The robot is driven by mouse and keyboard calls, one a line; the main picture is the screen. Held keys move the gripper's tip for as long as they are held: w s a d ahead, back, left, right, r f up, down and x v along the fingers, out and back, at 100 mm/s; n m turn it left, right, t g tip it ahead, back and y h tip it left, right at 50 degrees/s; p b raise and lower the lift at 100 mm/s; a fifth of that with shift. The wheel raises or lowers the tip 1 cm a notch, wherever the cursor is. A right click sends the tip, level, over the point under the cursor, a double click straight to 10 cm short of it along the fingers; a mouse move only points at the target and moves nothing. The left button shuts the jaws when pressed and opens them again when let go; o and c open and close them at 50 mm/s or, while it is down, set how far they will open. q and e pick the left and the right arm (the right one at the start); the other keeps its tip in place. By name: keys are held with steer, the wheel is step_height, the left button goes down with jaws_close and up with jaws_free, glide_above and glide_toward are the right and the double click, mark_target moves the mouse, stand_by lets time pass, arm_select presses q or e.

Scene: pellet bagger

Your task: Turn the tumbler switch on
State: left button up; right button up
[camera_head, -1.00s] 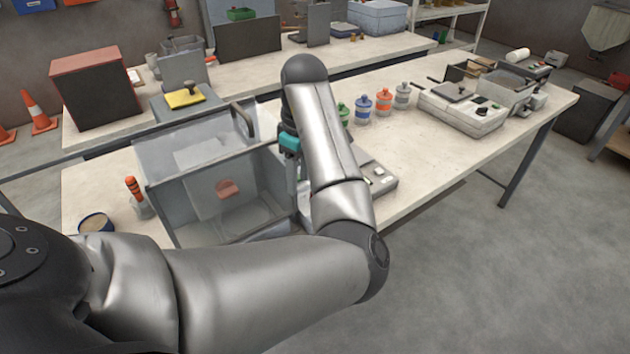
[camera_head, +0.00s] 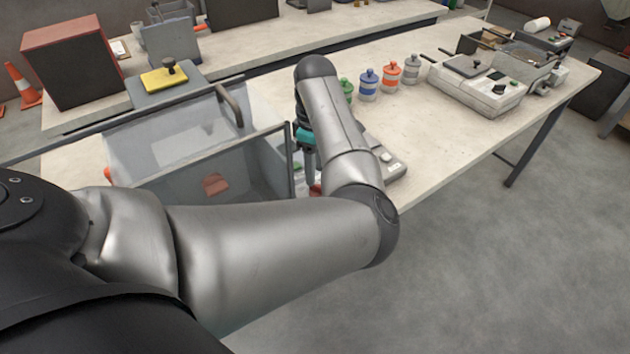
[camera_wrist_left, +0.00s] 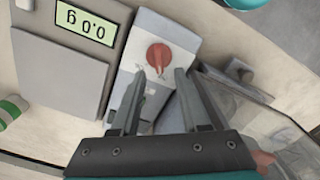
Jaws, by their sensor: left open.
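In the left wrist view a red rotary knob (camera_wrist_left: 159,56), apparently the tumbler switch, sits on a light grey panel (camera_wrist_left: 180,33) beside a scale display. My left gripper (camera_wrist_left: 160,74) is open. Its two fingertips are just short of the knob in that picture, one towards each side, with nothing between them. Contact with the knob cannot be made out. In the head view my left gripper (camera_head: 311,178) points down at the bench behind my forearm, beside the clear-walled box. A bit of red shows by its fingers; the rest of the switch is hidden. My right gripper is out of view.
The clear-walled box (camera_head: 215,150) with a handle stands directly left of my gripper. Several bottles, one of them blue (camera_head: 368,87), stand behind my arm. A grey machine (camera_head: 478,88) is farther right.

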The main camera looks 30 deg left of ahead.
mark_target(318, 189)
arm_select(q)
steer(key=shift+f, duration=2.1)
steer(key=shift+c, duration=0.2)
jaws_close()
